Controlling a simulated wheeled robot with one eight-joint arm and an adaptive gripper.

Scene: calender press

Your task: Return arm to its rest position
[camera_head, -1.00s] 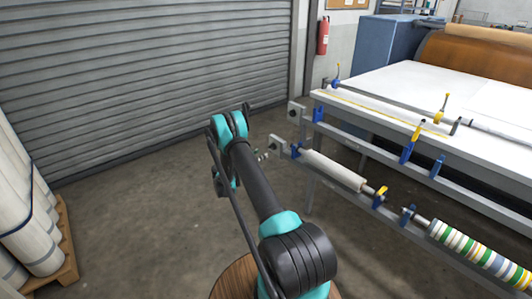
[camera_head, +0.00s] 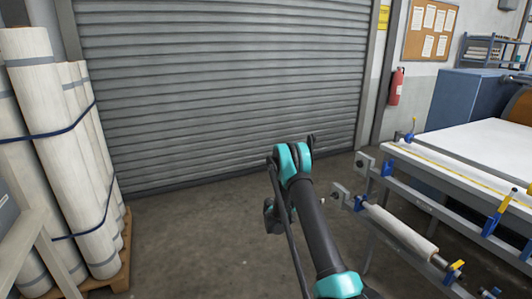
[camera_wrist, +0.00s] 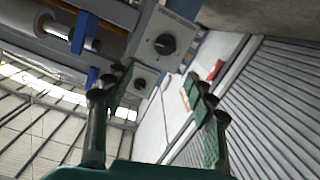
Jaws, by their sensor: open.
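My arm (camera_head: 318,235) reaches forward from the bottom of the head view, black with teal joints. It rises to a teal elbow (camera_head: 293,160) in front of the roller shutter, and its far end is largely hidden behind it. In the wrist view my gripper (camera_wrist: 158,77) is open and its two fingers stand well apart. Nothing is held between them. Past the fingertips is a pale control plate with a black knob (camera_wrist: 166,44). I cannot tell the exact distance to it.
The calender press (camera_head: 455,160) stands right, with a lower rail carrying a white roller (camera_head: 402,228) close to my arm. Tall wrapped rolls (camera_head: 75,130) stand on a wooden pallet (camera_head: 122,270) at left. A grey shutter (camera_head: 220,90) closes the back. Floor (camera_head: 200,240) between is clear.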

